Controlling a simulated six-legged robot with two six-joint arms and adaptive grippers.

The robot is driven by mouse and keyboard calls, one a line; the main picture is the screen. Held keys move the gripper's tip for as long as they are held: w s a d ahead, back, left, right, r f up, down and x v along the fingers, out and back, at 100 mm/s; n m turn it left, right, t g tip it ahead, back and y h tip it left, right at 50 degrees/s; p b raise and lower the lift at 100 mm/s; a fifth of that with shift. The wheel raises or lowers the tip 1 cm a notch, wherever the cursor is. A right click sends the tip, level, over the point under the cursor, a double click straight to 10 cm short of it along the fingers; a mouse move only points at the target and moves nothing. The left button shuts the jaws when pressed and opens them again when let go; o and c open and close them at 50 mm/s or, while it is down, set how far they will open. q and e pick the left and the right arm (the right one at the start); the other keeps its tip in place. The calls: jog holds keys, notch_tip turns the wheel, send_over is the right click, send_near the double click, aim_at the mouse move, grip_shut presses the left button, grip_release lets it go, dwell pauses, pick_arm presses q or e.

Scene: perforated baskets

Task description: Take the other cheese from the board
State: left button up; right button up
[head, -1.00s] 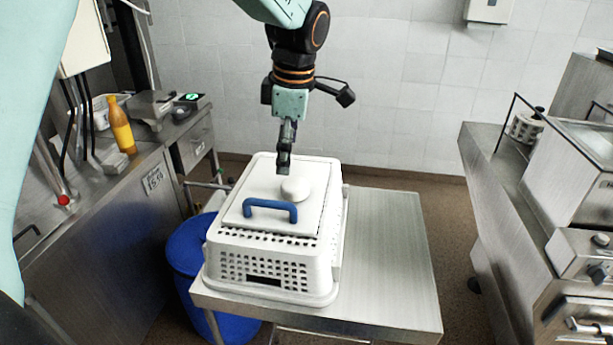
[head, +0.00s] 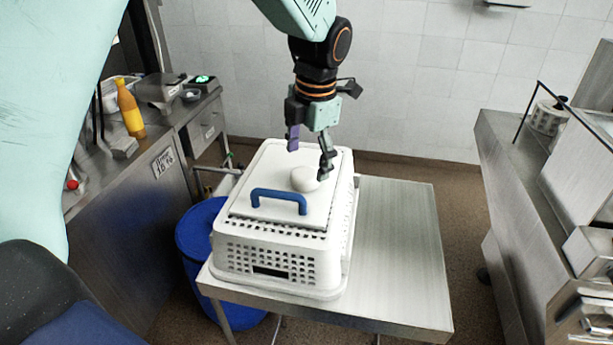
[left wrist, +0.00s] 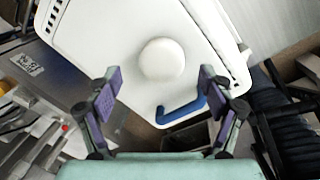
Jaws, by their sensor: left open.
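One round white cheese (head: 304,179) lies on a white board (head: 262,180) with a blue handle (head: 279,201). The board rests on top of a white perforated basket (head: 265,262). My left gripper (head: 309,160) is open just above the cheese, one finger on each side in the head view. In the left wrist view the cheese (left wrist: 161,60) sits beyond and between the open fingertips (left wrist: 158,95), and nothing is held. My right gripper does not show.
The basket stands on a steel table (head: 395,255) with bare surface to its right. A blue barrel (head: 198,235) stands at the table's left. A counter on the left holds an orange bottle (head: 129,108). Steel equipment stands at right.

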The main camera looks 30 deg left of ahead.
aim_at(305, 174)
pick_arm(q)
jog(key=f, duration=0.1)
jog(key=s+f, duration=0.1)
jog(key=f, duration=0.1)
jog(key=shift+a+p, duration=0.15)
jog(key=shift+p, duration=0.15)
jog(key=shift+w+f, duration=0.1)
jog(key=shift+f, duration=0.1)
jog(key=shift+w+f, duration=0.35)
jog(key=shift+w, duration=0.2)
jog(key=shift+s+r, duration=0.3)
jog(key=shift+s, duration=0.25)
jog(key=c, duration=0.6)
jog(key=shift+w+f, duration=0.15)
jog(key=shift+w, duration=0.1)
jog(key=c, duration=0.5)
jog(key=shift+s, duration=0.1)
jog(key=shift+c, duration=0.9)
